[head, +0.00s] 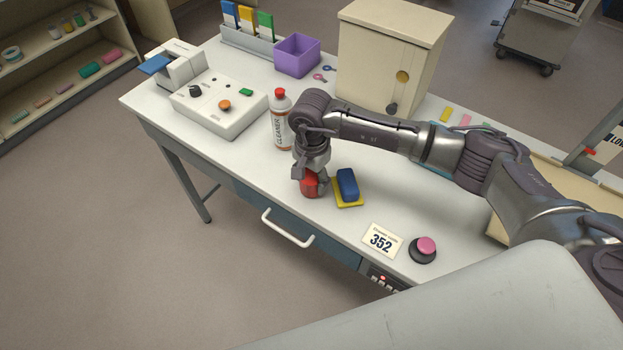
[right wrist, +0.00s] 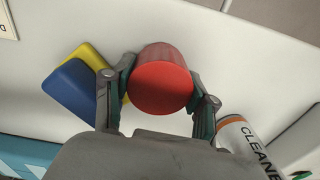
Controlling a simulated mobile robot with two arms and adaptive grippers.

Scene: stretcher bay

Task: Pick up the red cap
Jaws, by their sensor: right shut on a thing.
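The red cap (head: 309,186) is a short red cylinder at the front part of the white table (head: 240,170). My right gripper (head: 311,180) reaches down over it from above. In the right wrist view the red cap (right wrist: 161,82) sits between the two fingers of my right gripper (right wrist: 160,95), which is shut on it. I cannot tell whether the cap touches the table or is slightly raised. My left gripper is not in view.
A blue block on a yellow pad (head: 347,187) lies right beside the cap. A cleaner bottle (head: 281,125) stands behind it. A control box (head: 220,105) stands at left.

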